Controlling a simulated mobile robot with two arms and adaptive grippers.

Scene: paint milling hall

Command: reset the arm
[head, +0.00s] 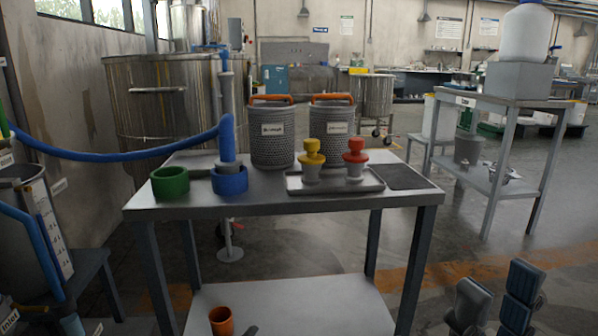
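My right gripper (497,282) shows at the bottom right, low over the floor and to the right of the metal table (235,202). Its two dark fingers stand apart with nothing seen between them, so it is open and empty. It is clear of the table in the picture. The rest of my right arm is out of view. My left gripper and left arm are not in view.
The table bears two perforated canisters (272,148) (331,150), a green ring (170,182), a blue ring (230,181) under a blue hose (130,156), and a tray (335,187) with yellow and red stoppers. An orange cup (221,320) stands below.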

